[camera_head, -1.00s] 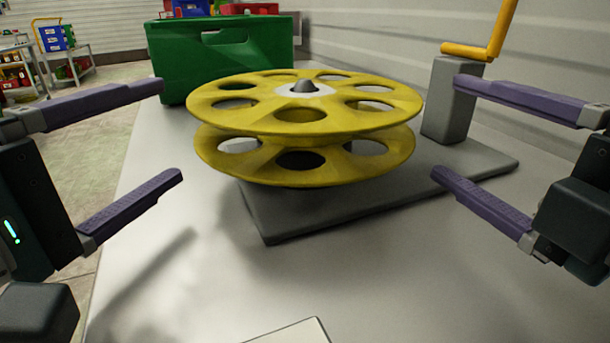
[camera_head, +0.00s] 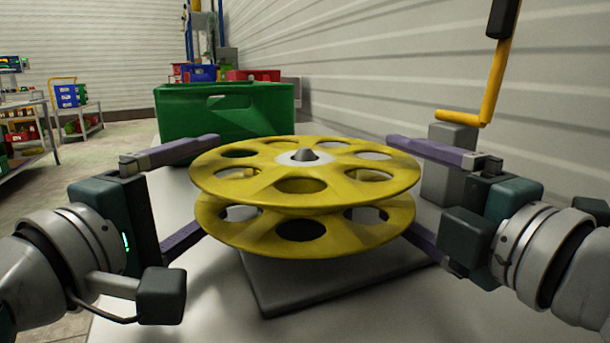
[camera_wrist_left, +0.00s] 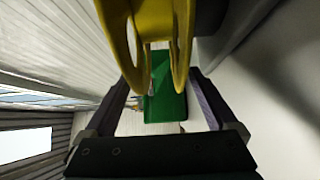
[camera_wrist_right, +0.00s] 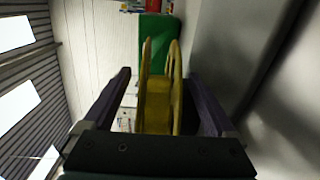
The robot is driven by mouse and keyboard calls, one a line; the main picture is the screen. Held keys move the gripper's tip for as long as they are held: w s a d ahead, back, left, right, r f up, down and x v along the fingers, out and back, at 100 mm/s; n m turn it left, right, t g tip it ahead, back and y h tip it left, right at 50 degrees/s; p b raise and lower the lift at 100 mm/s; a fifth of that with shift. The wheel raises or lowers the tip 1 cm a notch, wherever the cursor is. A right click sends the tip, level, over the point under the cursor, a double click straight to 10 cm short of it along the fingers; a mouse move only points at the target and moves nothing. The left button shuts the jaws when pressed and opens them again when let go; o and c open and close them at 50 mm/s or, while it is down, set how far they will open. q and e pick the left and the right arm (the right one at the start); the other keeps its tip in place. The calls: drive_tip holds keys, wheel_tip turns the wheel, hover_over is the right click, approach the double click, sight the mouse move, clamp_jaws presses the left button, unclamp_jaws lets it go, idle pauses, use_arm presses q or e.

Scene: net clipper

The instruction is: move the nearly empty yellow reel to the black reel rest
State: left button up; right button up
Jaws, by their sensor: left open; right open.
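The yellow reel (camera_head: 305,185) has two flanges with round holes and lies flat on a dark grey base plate (camera_head: 300,290). A dark spindle tip (camera_head: 303,155) pokes up through its centre. My left gripper (camera_head: 208,186) is open at the reel's left side, and my right gripper (camera_head: 400,188) is open at its right side. In the left wrist view the reel (camera_wrist_left: 142,50) reaches between the open fingers. In the right wrist view the reel (camera_wrist_right: 158,100) stands between the open fingers, its hub visible. I cannot make out a separate black reel rest.
A green crate (camera_head: 225,110) stands behind the reel. A grey post (camera_head: 445,170) with a yellow crank (camera_head: 490,90) rises at the right. A corrugated wall (camera_head: 400,65) runs along the right. Shelves with bins (camera_head: 75,110) stand far left.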

use_arm(q)
drive_tip(key=shift+x, duration=1.25)
use_arm(e)
drive_tip(key=shift+x, duration=1.25)
use_arm(q)
drive_tip(key=shift+c, duration=0.2)
use_arm(e)
drive_tip(key=shift+c, duration=0.2)
use_arm(q)
clamp_jaws()
use_arm(e)
clamp_jaws()
